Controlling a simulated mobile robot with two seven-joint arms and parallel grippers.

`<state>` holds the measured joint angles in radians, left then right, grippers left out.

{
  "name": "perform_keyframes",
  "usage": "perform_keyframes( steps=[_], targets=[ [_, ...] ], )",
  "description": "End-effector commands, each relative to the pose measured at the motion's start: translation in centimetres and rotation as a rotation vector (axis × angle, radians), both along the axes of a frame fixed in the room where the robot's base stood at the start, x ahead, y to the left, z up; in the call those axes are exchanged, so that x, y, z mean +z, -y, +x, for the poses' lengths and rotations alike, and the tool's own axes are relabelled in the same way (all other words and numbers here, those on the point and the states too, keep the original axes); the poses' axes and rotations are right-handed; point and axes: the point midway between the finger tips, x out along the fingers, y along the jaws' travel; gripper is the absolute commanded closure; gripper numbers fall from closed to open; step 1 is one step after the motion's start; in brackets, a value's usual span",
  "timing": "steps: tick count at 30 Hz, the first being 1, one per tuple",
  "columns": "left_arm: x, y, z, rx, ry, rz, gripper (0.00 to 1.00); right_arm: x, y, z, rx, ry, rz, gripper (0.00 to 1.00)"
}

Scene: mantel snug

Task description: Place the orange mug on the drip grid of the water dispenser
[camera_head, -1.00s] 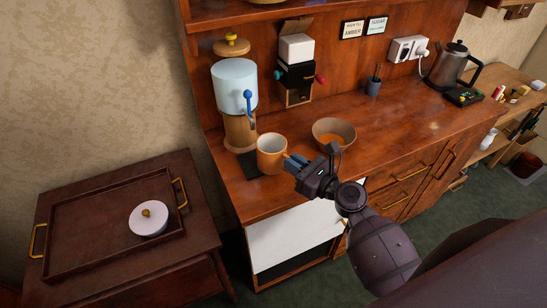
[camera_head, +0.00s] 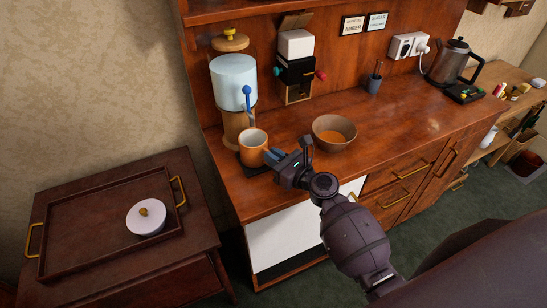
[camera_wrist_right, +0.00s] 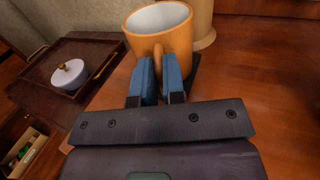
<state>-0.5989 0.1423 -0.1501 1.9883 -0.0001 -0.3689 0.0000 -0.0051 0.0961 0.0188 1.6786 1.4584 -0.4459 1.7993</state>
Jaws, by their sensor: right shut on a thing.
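The orange mug (camera_head: 253,151), white inside, is upright just in front of the water dispenser's wooden stand (camera_head: 236,126), below its blue lever (camera_head: 248,97). It also shows in the wrist view (camera_wrist_right: 151,45). The dark drip grid (camera_head: 250,168) is partly hidden by the mug and fingers. The mug is over the grid; I cannot tell whether its base touches it. My right gripper (camera_head: 270,156) has its blue fingers shut on the mug's handle, which shows between them in the wrist view (camera_wrist_right: 160,80). My left gripper is out of view.
A brown bowl (camera_head: 334,132) stands right of my right gripper. A black and white dispenser (camera_head: 296,68) is on the back panel. A pen cup (camera_head: 374,84) and kettle (camera_head: 447,64) stand farther right. A tray (camera_head: 80,246) with a white lidded pot (camera_head: 146,217) is at left.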

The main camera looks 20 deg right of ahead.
Motion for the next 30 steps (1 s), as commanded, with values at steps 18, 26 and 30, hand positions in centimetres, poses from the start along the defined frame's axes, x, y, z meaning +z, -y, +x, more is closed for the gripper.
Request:
perform_keyframes(
  steps=[18,26,30],
  targets=[
    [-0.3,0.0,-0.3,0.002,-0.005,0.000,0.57,-0.3,0.0,0.0,0.000,0.000,0.000,0.64],
    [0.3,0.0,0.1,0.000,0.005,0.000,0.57,0.0,0.3,-0.6,-0.001,0.000,-0.001,0.64],
    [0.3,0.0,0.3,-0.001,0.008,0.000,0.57,0.0,1.3,-2.7,-0.002,-0.001,-0.002,0.64]
  ],
)
